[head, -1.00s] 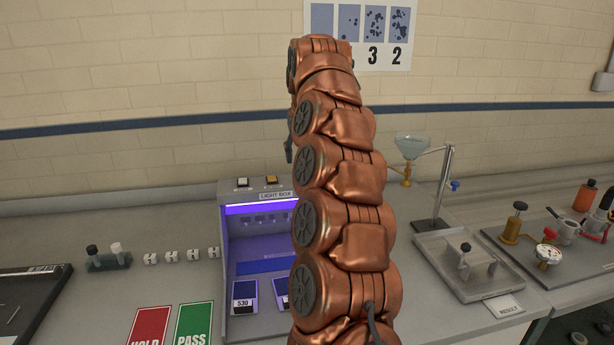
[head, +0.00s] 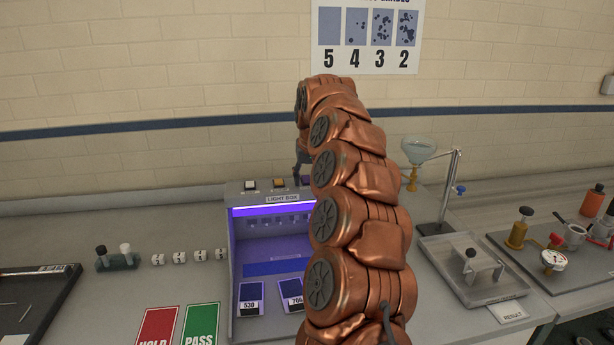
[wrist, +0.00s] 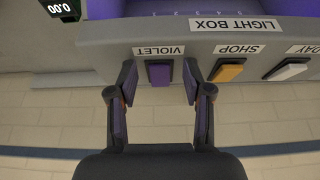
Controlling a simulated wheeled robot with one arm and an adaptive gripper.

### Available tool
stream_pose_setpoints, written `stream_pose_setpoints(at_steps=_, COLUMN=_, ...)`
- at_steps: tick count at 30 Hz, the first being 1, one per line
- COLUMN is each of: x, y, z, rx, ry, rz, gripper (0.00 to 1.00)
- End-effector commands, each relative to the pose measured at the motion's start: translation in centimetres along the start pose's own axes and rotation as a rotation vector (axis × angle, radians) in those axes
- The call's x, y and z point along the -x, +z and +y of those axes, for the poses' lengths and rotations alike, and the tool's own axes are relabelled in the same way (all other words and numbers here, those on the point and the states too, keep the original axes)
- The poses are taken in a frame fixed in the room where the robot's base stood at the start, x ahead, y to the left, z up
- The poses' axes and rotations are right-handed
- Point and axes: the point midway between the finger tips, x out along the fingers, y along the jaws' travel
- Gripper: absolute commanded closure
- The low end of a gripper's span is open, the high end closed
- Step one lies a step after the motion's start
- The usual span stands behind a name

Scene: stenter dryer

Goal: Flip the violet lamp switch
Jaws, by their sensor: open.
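The violet lamp switch (wrist: 160,74) is a small purple rocker on top of the light box, beside the label VIOLET. In the wrist view it sits between the two fingertips of my open gripper (wrist: 160,80), which are apart from each other with nothing held. Whether the fingers touch the box top is not clear. In the head view the violet switch (head: 305,181) shows only partly beside my arm, and my gripper (head: 302,160) is mostly hidden behind it. The light box (head: 246,211) glows violet inside.
The orange SHOP switch (wrist: 228,72) and the white DAY switch (wrist: 288,70) are beside the violet one. Swatches (head: 250,299) lie in the box. The HOLD card (head: 158,327) and PASS card (head: 201,323) lie in front. A funnel stand (head: 448,185) is at the right.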

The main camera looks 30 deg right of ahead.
Motion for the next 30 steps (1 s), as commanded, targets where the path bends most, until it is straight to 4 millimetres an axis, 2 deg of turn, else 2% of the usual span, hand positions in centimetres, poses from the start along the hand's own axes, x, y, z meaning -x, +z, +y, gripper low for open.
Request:
stream_pose_setpoints(at_steps=8, x=-0.13, y=-0.01, z=0.00, rx=0.000, ry=0.000, rz=0.001, gripper=0.50)
stream_pose_setpoints(at_steps=22, x=-0.12, y=-0.01, z=-0.03, rx=0.000, ry=-0.001, rz=0.001, gripper=0.98)
stream_pose_setpoints(at_steps=30, x=-0.02, y=-0.12, z=-0.04, rx=0.000, ry=0.000, rz=-0.006, gripper=1.00)
